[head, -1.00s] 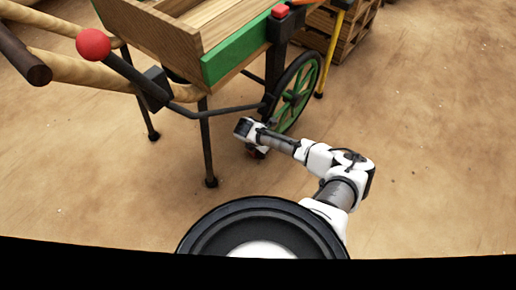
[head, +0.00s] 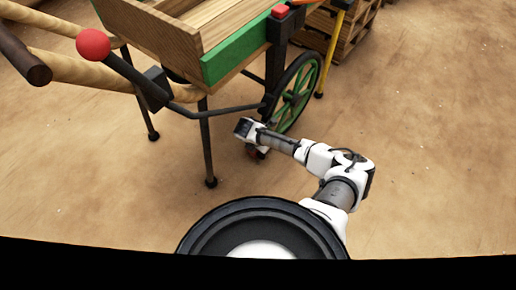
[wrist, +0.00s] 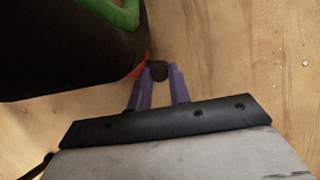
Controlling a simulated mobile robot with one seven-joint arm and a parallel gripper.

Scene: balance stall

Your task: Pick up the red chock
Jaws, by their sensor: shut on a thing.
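The red chock shows as a small red patch (wrist: 140,67) in the wrist view, beside the dark tyre; the tyre and my finger hide most of it. A dark round knob (wrist: 158,70), seemingly part of the chock, sits between the fingertips. My gripper (wrist: 160,78) has two purple fingers, shut on this knob. In the head view a bit of the red chock (head: 252,154) shows low by the wheel, under my gripper (head: 260,151), whose fingers are too small to make out there.
The cart's green-spoked wheel (head: 294,95) stands right against the chock; its tyre fills the upper left of the wrist view. A dark cart leg (head: 207,140) and a bent bar with a red ball (head: 93,44) are to the left. Open floor (head: 430,150) lies to the right.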

